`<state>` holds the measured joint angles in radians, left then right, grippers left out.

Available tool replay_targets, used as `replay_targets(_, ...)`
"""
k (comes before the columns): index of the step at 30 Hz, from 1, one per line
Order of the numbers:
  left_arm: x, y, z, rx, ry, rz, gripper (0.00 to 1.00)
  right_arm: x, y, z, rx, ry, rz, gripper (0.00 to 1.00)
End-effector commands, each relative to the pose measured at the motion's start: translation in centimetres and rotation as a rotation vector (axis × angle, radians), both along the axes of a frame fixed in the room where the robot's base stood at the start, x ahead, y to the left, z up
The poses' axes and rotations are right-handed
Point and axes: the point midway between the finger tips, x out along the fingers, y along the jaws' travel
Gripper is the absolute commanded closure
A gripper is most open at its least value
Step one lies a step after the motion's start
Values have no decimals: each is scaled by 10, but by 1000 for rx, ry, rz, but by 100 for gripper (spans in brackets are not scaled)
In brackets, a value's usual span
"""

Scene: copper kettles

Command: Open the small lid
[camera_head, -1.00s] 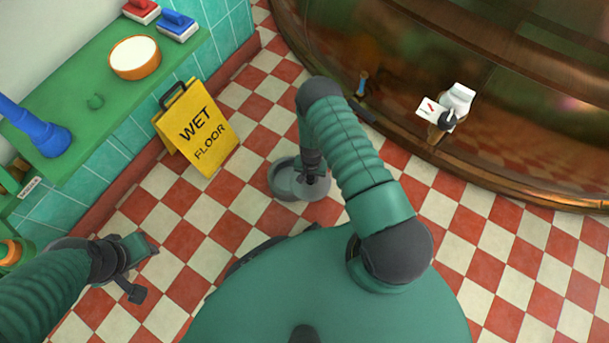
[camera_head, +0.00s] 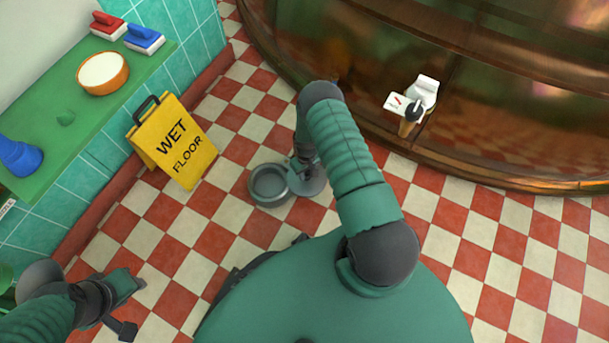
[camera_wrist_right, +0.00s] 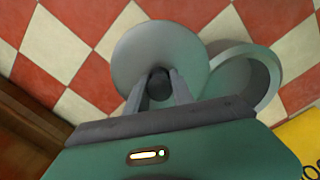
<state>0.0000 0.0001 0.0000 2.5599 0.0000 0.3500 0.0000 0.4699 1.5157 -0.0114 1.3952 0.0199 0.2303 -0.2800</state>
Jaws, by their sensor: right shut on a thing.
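The small lid (camera_head: 312,184) is a flat grey disc with a dark knob (camera_wrist_right: 159,84). My right gripper (camera_head: 303,165) is shut on the knob, which shows between its two fingers in the right wrist view (camera_wrist_right: 159,92). A round grey vessel (camera_head: 256,196) with a raised rim stands open beside the lid, to its left in the head view. In the right wrist view the vessel (camera_wrist_right: 272,66) is right of the lid, whose edge overlaps its rim. I cannot tell whether they touch. My left gripper (camera_head: 134,307) is open and empty at lower left.
A yellow wet-floor sign (camera_head: 176,145) stands left of the vessel. A green shelf (camera_head: 52,150) on the left wall holds an orange bowl (camera_head: 103,73) and brushes. Checkered floor is clear at right.

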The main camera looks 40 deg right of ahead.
Motion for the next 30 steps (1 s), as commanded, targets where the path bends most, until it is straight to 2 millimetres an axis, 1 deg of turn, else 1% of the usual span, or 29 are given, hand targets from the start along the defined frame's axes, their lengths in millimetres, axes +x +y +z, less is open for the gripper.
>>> replay_targets(3, 0, 0, 0, 0, 0, 0, 64, 1, -3, 1, -2, -3, 13, 100)
replay_targets(14, 0, 0, 0, 0, 0, 0, 64, 2, -3, 1, -2, -3, 17, 100)
replay_targets(15, 0, 0, 0, 0, 0, 0, 64, 2, -3, 1, -2, -3, 17, 70)
replay_targets(18, 0, 0, 0, 0, 0, 0, 64, 2, -3, 1, -2, -3, 17, 57)
replay_targets(19, 0, 0, 0, 0, 0, 0, 64, 1, -3, 1, -2, -3, 17, 55)
replay_targets(27, 0, 0, 1, 0, 0, 0, 64, 1, -2, 1, 0, -1, 17, 55)
replay_targets(29, 0, 0, 3, 0, 0, 0, 64, 1, -2, 5, 0, -1, 17, 55)
replay_targets(30, 0, 0, 7, 0, 0, 0, 64, 1, -2, 10, 0, -1, 17, 55)
